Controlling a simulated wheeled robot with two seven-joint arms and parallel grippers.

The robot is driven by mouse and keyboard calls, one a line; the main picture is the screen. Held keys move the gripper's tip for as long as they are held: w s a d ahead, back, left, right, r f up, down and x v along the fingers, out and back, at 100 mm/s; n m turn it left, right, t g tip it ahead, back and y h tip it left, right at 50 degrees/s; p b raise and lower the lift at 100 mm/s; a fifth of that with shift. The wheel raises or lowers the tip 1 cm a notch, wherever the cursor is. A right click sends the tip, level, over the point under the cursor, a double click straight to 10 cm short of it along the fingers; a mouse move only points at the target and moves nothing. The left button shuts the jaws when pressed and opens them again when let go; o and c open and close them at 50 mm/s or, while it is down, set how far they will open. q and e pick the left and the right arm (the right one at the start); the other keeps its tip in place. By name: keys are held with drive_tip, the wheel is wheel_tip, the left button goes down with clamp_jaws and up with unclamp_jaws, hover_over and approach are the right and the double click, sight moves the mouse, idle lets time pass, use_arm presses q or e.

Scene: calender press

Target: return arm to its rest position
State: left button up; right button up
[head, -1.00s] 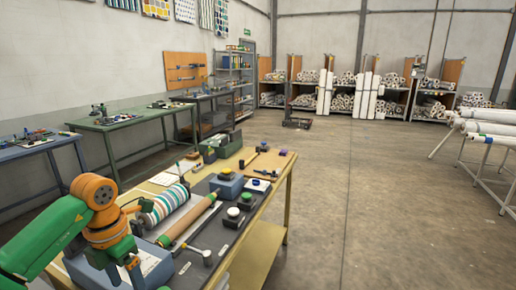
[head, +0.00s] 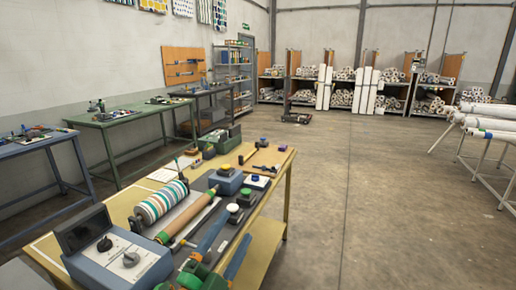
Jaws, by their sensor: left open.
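My left gripper (head: 234,230) comes in at the bottom centre, with a green body and two blue fingers. The fingers are spread apart with nothing held between them, above the dark front part of the yellow bench (head: 263,223). It is just right of the calender press's tan roller (head: 190,221) and its striped roll (head: 160,201). Whether the fingers touch anything below is unclear. My right gripper is out of view.
A blue-grey control box (head: 120,258) with two knobs and a dark screen stands at the bench's front left. A blue button box (head: 226,181), a green box (head: 222,139) and small tools lie farther back. The floor right of the bench is clear.

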use_arm(q)
drive_tip(key=s+a+f+n+g+y, duration=0.4)
drive_tip(key=a+f+n+y, duration=0.15)
drive_tip(key=f, duration=0.35)
drive_tip(key=s+a+f+n+g+y, duration=0.35)
drive_tip(key=a+f+n, duration=0.3)
drive_tip(key=f, duration=0.35)
drive_tip(key=s+f+n+g, duration=0.2)
drive_tip(key=s+f+g, duration=0.25)
drive_tip(key=s, duration=0.45)
drive_tip(key=s+f+n+g, duration=0.2)
drive_tip(key=s+f+g, duration=0.25)
drive_tip(key=s, duration=0.45)
wheel_tip(320, 180, down, 16)
drive_tip(key=s, duration=0.1)
drive_tip(key=s+a+f+m+g, duration=0.1)
drive_tip(key=s+a+f+g, duration=0.1)
drive_tip(key=s+f, duration=0.9)
drive_tip(key=shift+s, duration=0.8)
drive_tip(key=shift+f, duration=0.1)
